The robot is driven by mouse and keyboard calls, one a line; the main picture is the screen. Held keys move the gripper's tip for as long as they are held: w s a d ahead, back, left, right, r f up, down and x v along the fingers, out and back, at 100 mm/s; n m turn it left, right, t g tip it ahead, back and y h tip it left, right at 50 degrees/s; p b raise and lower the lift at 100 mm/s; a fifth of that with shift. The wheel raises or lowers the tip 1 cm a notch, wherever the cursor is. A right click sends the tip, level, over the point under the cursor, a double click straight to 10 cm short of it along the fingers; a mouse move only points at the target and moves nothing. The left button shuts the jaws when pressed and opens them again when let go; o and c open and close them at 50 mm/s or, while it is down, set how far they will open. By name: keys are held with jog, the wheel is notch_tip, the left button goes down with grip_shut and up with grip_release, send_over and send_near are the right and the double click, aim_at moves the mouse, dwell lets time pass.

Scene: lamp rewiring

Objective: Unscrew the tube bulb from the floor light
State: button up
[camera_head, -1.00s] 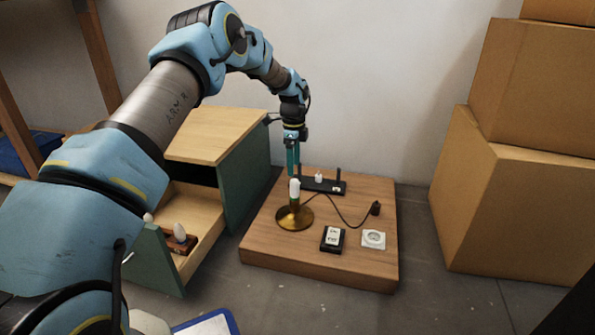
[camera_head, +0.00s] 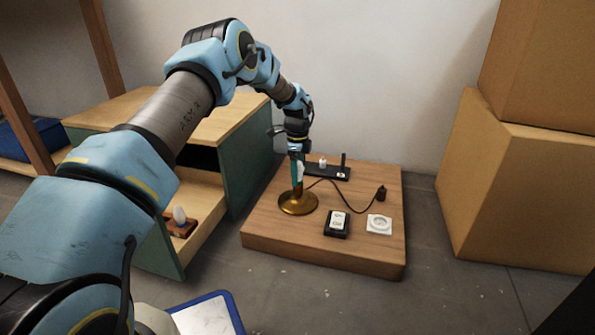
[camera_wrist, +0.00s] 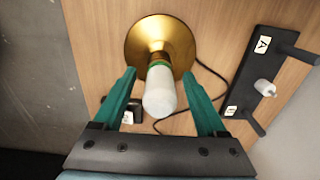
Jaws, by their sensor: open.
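The floor light (camera_head: 298,203) is a brass lamp with a round base, standing on the wooden board. Its white tube bulb (camera_wrist: 160,92) sits upright in the socket, with a green ring (camera_wrist: 158,63) at its lower end. In the head view my gripper (camera_head: 297,170) is directly over the lamp and partly hides the bulb. In the wrist view my gripper (camera_wrist: 162,88) is open, with one teal finger on each side of the bulb and a visible gap on both sides.
A black rack (camera_wrist: 255,85) marked A and B holds a small white bulb behind the lamp. A dark cord runs to a plug (camera_head: 381,193). A black switch box (camera_head: 337,223) and white wall socket (camera_head: 379,224) lie in front. An open drawer (camera_head: 205,215) is left; cardboard boxes (camera_head: 520,190) stand right.

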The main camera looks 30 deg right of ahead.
grip_shut()
jog(key=c, duration=0.6)
grip_release()
jog(key=shift+c, duration=0.2)
grip_shut()
jog(key=shift+r+n+p, duration=0.25)
jog(key=shift+n+p, duration=0.35)
jog(key=shift+p, duration=0.1)
jog(key=n+p, duration=0.2)
jog(key=n, duration=0.2)
jog(key=shift+s+n, duration=0.1)
jog(key=shift+n, duration=0.2)
jog(key=shift+f+n+p, duration=0.25)
jog(key=shift+n+p, duration=0.15)
jog(key=shift+n, duration=0.7)
